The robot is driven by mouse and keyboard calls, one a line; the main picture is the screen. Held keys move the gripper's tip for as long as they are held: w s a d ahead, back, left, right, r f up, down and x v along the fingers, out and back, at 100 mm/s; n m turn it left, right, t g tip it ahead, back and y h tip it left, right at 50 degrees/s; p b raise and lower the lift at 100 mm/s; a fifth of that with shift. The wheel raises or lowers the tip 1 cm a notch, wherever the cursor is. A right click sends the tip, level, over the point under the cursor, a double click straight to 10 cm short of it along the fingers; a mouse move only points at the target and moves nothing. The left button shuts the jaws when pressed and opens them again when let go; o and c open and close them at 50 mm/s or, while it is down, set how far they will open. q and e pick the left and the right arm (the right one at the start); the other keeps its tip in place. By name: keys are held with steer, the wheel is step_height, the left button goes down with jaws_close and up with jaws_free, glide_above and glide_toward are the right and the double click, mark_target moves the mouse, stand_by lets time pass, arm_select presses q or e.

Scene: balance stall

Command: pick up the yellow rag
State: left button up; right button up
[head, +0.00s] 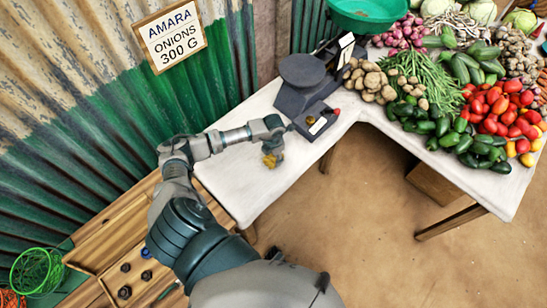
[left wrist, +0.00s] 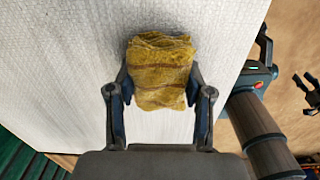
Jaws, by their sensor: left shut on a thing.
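The yellow rag (left wrist: 160,70) is a bunched, rough cloth with brownish stripes. In the left wrist view it sits between the two fingers of my left gripper (left wrist: 160,103), which is shut on it. In the head view my left gripper (head: 272,143) is over the white table (head: 245,183), with the rag (head: 270,160) at its fingertips. I cannot tell whether the rag touches the table.
A dark weighing scale (head: 303,85) stands just beyond my left gripper, near potatoes (head: 368,80). Vegetables cover the table's right part. A wooden crate (head: 120,255) and a green basket (head: 36,272) are at lower left. The table around the rag is bare.

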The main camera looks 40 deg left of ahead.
arm_select(q)
steer(key=shift+r, duration=1.65)
steer(key=s+d+r, duration=0.1)
steer(key=s+d, duration=0.3)
steer(key=d, duration=0.3)
steer(key=s+d, duration=0.4)
steer(key=d, duration=0.3)
steer(key=shift+r, duration=0.35)
steer(key=shift+a, duration=0.1)
